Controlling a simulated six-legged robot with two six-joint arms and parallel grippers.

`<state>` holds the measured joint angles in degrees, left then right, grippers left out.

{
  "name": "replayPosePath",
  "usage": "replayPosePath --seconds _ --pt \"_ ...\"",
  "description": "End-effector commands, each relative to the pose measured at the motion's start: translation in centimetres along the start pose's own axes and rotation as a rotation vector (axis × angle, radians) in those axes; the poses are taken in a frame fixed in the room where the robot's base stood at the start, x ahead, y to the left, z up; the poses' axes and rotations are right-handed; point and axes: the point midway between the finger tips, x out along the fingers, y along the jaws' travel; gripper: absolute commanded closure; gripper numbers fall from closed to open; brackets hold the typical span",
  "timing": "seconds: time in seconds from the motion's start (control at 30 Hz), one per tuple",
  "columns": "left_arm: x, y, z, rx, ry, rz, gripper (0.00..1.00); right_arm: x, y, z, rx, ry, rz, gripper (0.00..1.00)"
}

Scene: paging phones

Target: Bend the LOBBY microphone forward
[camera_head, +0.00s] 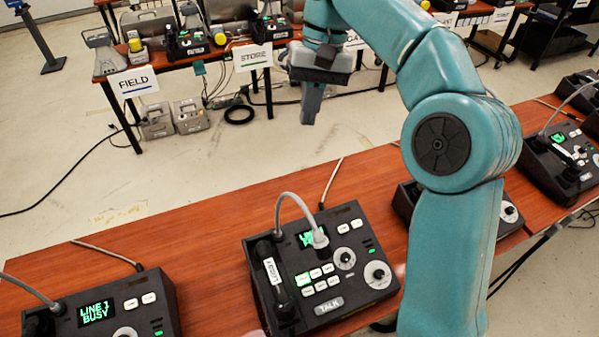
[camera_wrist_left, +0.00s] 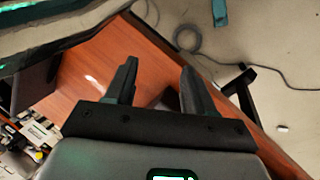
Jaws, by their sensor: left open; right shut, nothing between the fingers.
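The LOBBY phone (camera_head: 345,215) is a black desk unit on the orange-brown table, with a black handset (camera_head: 270,262) labelled LOBBY on its left side. Its grey gooseneck microphone (camera_head: 291,195) rises from near the back left of the unit, arches over, and its pale tip (camera_head: 320,238) hangs down by the green screen. My right gripper (camera_head: 312,108) is shut and empty, high up beyond the phone and apart from the microphone. My left gripper (camera_wrist_left: 160,80) is open and empty in the left wrist view; it does not show in the head view.
A LINE 1 BUSY phone (camera_head: 150,295) stands at the left and another phone (camera_head: 560,160) at the right. My right arm hides part of a phone (camera_head: 508,212) between. Behind, past open floor, a table carries FIELD (camera_head: 134,82) and STORE (camera_head: 252,57) signs.

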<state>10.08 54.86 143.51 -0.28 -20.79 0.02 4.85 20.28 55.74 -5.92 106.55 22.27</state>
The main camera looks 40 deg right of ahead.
Motion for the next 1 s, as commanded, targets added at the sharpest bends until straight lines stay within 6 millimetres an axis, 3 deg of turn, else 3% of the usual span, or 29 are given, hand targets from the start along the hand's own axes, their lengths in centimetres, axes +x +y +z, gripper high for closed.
replayPosePath --seconds 0.27,0.67,1.0 --pt "0.1 -0.1 0.0 0.0 0.0 0.0 0.46 1.7 0.1 0.0 0.0 -0.003 0.001 1.0" --pt "0.4 -0.2 0.0 0.0 0.0 0.0 0.46 10.0 0.2 -0.3 0.0 -0.004 0.002 1.0" --pt "-0.1 0.0 0.0 0.0 0.0 0.0 0.46 12.5 0.1 2.2 0.0 -0.001 0.0 1.0"
